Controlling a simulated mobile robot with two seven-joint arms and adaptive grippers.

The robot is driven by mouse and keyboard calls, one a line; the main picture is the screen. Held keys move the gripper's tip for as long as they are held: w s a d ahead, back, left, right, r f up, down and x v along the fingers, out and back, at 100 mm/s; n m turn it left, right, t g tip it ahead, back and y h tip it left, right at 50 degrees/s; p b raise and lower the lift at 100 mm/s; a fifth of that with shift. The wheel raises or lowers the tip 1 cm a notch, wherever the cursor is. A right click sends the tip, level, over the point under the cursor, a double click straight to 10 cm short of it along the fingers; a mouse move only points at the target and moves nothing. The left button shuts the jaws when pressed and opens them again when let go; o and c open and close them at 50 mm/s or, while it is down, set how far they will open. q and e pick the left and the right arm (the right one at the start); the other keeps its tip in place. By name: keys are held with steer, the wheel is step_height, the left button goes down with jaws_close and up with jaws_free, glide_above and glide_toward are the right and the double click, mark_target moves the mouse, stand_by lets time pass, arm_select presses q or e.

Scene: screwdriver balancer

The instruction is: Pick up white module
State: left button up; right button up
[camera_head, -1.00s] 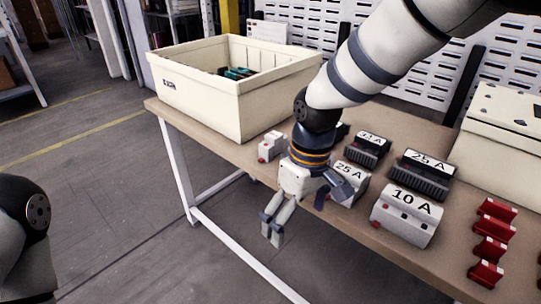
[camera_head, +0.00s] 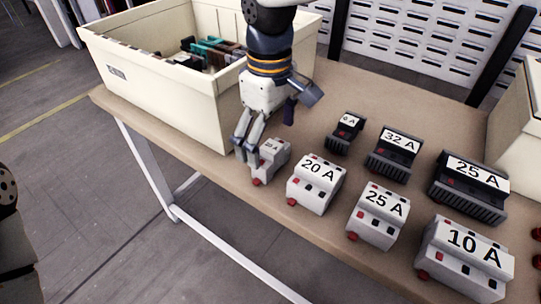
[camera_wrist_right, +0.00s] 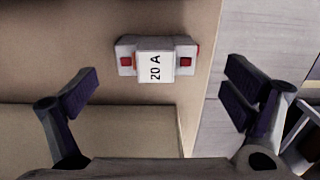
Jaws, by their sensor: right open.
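A small white module (camera_head: 270,160) with a red button stands near the table's front edge, beside the bin. In the right wrist view a white module (camera_wrist_right: 156,65) labelled 20 A lies ahead of the spread fingers, apart from them. My right gripper (camera_head: 248,148) is open and empty, just left of the small module, partly overlapping it in the head view. Other white modules stand to the right: 20 A (camera_head: 316,184), 25 A (camera_head: 377,216) and 10 A (camera_head: 464,262). My left gripper is out of view.
A cream bin (camera_head: 172,106) holding dark and teal parts stands close on the left. Black modules, including 32 A (camera_head: 393,155) and 25 A (camera_head: 468,187), stand behind the white row.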

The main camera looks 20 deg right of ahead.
mark_target(272, 147)
steer(key=f, duration=0.4)
steer(key=shift+d, duration=0.3)
steer(key=c, duration=1.4)
steer(key=shift+o, duration=0.2)
steer(key=shift+r, duration=0.2)
